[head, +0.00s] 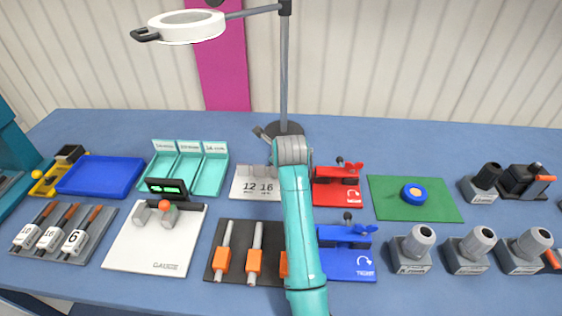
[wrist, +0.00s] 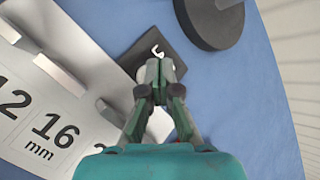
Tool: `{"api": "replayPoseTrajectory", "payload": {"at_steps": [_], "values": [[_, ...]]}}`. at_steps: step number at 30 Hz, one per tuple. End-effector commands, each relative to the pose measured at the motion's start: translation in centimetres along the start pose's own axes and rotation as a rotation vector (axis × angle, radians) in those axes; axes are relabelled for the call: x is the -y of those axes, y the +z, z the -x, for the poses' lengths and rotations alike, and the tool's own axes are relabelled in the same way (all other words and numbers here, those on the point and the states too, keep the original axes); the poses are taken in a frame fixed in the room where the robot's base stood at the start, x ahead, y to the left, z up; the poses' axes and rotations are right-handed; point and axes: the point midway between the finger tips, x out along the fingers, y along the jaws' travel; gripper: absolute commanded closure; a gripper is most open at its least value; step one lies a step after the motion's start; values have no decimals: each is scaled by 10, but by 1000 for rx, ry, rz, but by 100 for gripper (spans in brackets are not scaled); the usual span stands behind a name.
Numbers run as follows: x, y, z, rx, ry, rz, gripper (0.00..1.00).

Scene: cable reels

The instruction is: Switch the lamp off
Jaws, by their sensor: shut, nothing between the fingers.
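The lamp has a white ring head (head: 187,27) at the upper left of the head view, a grey post (head: 284,75) and a dark round base (wrist: 208,18), which shows at the top of the wrist view. I cannot tell surely whether the ring is lit. A small black block with a white mark (wrist: 152,46) lies beside the base; it looks like the lamp's switch. My gripper (wrist: 158,75) is shut and empty, its tips over the near edge of this block. Whether they touch it I cannot tell. In the head view my arm hides most of the gripper.
A white board marked 12 and 16 (wrist: 28,122) with grey upright pieces lies left of my gripper. Red (head: 338,188) and blue (head: 347,262) fixtures stand right of my arm, with a green mat (head: 440,208) beyond. Blue table (head: 350,135) is clear right of the base.

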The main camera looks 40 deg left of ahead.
Motion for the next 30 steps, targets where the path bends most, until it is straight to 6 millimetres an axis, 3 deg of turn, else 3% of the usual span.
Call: {"api": "replayPoseTrajectory", "payload": {"at_steps": [30], "values": [[4,3,5,1,-1,0,100]]}}
